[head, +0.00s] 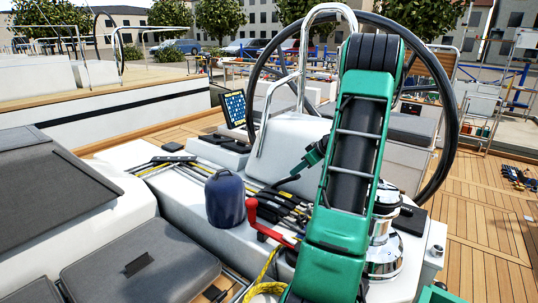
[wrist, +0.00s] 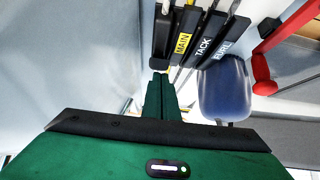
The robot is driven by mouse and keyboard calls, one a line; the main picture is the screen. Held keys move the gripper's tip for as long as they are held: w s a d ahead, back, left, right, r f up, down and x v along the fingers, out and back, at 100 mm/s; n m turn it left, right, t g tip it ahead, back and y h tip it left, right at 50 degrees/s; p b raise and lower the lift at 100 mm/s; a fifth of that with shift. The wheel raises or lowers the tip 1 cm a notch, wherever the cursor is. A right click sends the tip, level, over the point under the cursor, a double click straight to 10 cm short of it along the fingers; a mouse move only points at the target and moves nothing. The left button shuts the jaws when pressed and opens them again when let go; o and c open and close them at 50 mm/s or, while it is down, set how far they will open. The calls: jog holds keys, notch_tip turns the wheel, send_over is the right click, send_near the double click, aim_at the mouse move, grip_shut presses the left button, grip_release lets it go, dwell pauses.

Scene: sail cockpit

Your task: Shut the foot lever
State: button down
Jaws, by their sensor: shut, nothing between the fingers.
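A bank of black clutch levers (head: 283,207) lies on the white cockpit top in the head view, partly hidden by my arm. I see no label reading FOOT, so I cannot tell which lever is the foot lever. My green gripper (wrist: 160,78) is shut and empty. Its tips appear close to the end of the unlabelled-looking black lever left of MAIN (wrist: 163,38); I cannot tell whether they touch. In the head view, my gripper (head: 311,156) is partly behind my arm.
A navy covered drum (head: 225,198) stands left of the levers, with a red handle (head: 252,214) beside it. A black steering wheel (head: 440,150) and a steel rail (head: 303,60) stand behind. A chrome winch (head: 386,235) is at right. A yellow rope (head: 268,275) hangs in front.

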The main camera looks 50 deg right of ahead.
jog(key=s+f+t, duration=0.1)
jog(key=s+f, duration=0.3)
jog(key=f, duration=0.1)
jog(key=shift+d+f+t, duration=0.2)
jog(key=shift+t, duration=0.1)
dwell(0.5)
jog(key=s+f+v, duration=0.1)
jog(key=v, duration=1)
jog(key=shift+s, duration=0.2)
dwell(0.3)
